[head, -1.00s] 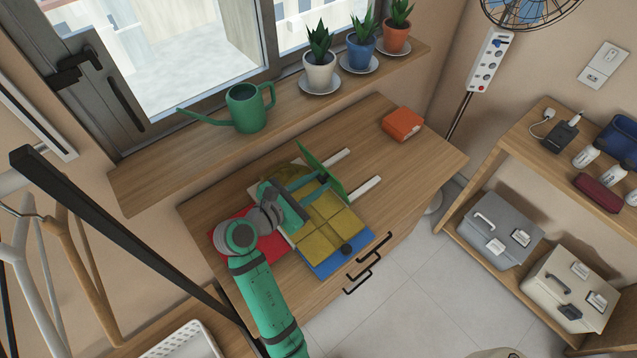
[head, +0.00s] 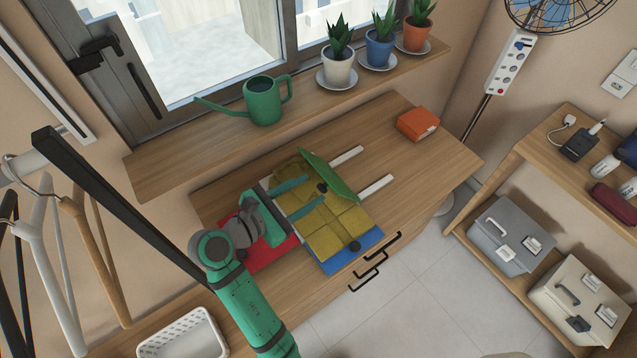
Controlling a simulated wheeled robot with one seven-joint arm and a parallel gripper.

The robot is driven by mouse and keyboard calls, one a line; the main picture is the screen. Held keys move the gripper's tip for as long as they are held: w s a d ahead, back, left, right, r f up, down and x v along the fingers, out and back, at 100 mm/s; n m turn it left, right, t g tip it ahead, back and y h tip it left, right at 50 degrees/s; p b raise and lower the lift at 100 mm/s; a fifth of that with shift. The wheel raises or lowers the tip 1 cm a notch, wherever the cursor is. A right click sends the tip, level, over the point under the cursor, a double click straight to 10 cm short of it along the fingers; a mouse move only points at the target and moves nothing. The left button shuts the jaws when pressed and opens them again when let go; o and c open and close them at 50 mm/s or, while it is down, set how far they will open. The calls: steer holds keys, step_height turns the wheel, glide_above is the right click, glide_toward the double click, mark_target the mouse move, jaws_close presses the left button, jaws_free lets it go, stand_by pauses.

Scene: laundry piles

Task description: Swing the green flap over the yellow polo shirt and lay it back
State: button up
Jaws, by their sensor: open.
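The yellow polo shirt (head: 340,228) lies folded on the folding board on the dresser top. The green flap (head: 335,178) is at the far right side of the shirt, tilted and leaning outward over the white rails; whether it rests flat on them I cannot tell. My gripper (head: 311,193) is over the shirt, its two teal fingers spread apart and pointing toward the flap. The fingers look empty and short of the flap. My arm hides part of the board's left side.
The red flap (head: 270,259) lies at the left under my arm, and the blue flap (head: 352,260) at the front. Two white rails (head: 376,187) stick out to the right. An orange box (head: 417,124) sits at the back right. Dresser top between is clear.

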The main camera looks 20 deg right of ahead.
steer(key=shift+v, duration=1.4)
